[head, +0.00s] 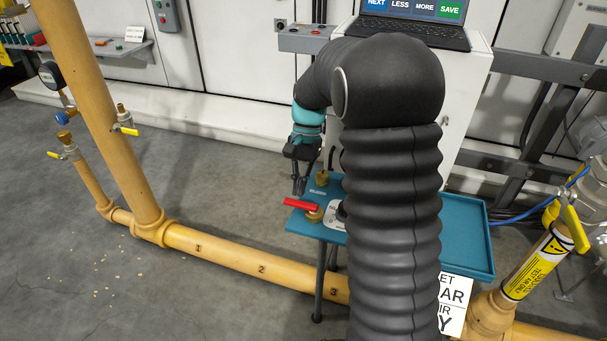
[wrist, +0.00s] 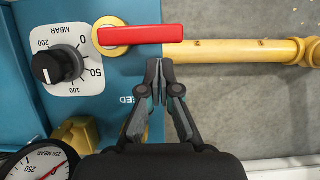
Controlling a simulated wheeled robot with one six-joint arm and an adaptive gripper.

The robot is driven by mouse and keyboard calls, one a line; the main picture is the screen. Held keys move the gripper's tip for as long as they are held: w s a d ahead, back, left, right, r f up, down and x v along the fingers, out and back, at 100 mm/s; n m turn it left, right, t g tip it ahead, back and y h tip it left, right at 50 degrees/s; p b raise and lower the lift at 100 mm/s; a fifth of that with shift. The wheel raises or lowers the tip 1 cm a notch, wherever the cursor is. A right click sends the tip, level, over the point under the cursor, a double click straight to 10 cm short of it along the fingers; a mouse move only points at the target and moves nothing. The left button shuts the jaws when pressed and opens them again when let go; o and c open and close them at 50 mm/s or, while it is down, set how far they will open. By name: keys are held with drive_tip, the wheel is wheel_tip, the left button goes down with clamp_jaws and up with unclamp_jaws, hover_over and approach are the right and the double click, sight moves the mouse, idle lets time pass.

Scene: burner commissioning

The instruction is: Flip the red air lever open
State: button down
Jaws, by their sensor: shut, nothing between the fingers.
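The red air lever (head: 300,204) sits on a brass fitting at the left corner of the blue bench in the head view. In the wrist view the red lever (wrist: 150,34) points right from its round brass base (wrist: 109,37), reaching out past the blue panel's edge. My gripper (head: 299,188) is shut and empty, just above the lever in the head view. In the wrist view my gripper (wrist: 159,66) has its fingertips together beside the lever's long side, near its middle; I cannot tell whether they touch it.
The blue bench (head: 465,262) carries a black dial knob (wrist: 55,66) marked in mbar and a pressure gauge (wrist: 40,165). A brass fitting (head: 321,178) stands behind the lever. A yellow pipe (head: 230,260) runs low in front. A laptop (head: 415,20) stands on the white cabinet.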

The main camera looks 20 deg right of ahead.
drive_tip(key=shift+s+a, duration=0.35)
drive_tip(key=shift+s, duration=0.15)
drive_tip(key=shift+s+a+n+p, duration=0.15)
drive_tip(key=shift+a+n+p, duration=0.2)
drive_tip(key=shift+n+p, duration=0.3)
drive_tip(key=n+h+p, duration=0.1)
drive_tip(key=n, duration=0.1)
drive_tip(key=s+a+n+h+p, duration=0.1)
drive_tip(key=n, duration=0.1)
drive_tip(key=s+a+n+p, duration=0.1)
drive_tip(key=n, duration=0.1)
drive_tip(key=shift+s+a+r+g+h+p, duration=0.15)
drive_tip(key=shift+a+g+h+p, duration=0.05)
drive_tip(key=shift+g+h+p, duration=0.2)
drive_tip(key=n, duration=0.1)
drive_tip(key=s+n+h+p, duration=0.1)
drive_tip(key=n, duration=0.1)
drive_tip(key=s+n, duration=0.1)
drive_tip(key=n, duration=0.1)
drive_tip(key=shift+s+a+h, duration=0.15)
drive_tip(key=shift+a+h, duration=0.15)
drive_tip(key=shift+a, duration=0.05)
drive_tip(key=n, duration=0.1)
drive_tip(key=s+n+t+h+p, duration=0.1)
drive_tip(key=n, duration=0.1)
drive_tip(key=shift+s, duration=0.3)
drive_tip(key=shift+d, duration=0.1)
drive_tip(key=shift+w, duration=0.1)
